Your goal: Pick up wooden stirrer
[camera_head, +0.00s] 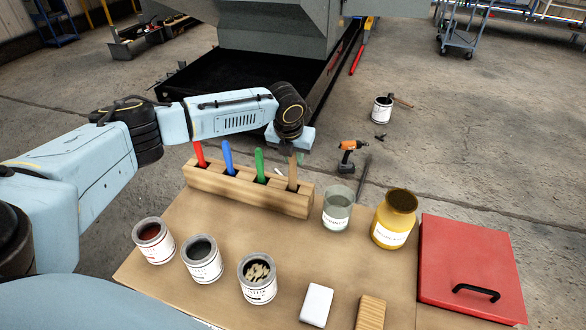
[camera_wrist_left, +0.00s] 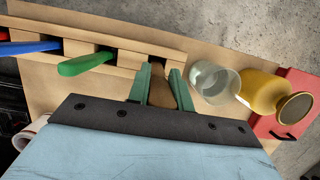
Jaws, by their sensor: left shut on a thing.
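The wooden stirrer (camera_head: 293,171) stands upright in the right-hand slot of a wooden block (camera_head: 236,196) on the table. My left gripper (camera_wrist_left: 158,84) is shut on the wooden stirrer (camera_wrist_left: 161,93) near its upper end, with a green finger on each side. In the head view the left gripper (camera_head: 291,150) is above the block's right end, and its fingers are mostly hidden by the wrist. The stirrer's lower end is hidden inside the block. My right gripper is not in view.
Red (camera_head: 199,153), blue (camera_head: 228,158) and green (camera_head: 260,165) handles stand in the same block. A glass jar (camera_head: 337,208) and a yellow jar (camera_head: 395,220) stand just right of it. Paint cans (camera_head: 202,260) and a red case (camera_head: 468,262) are nearer the front.

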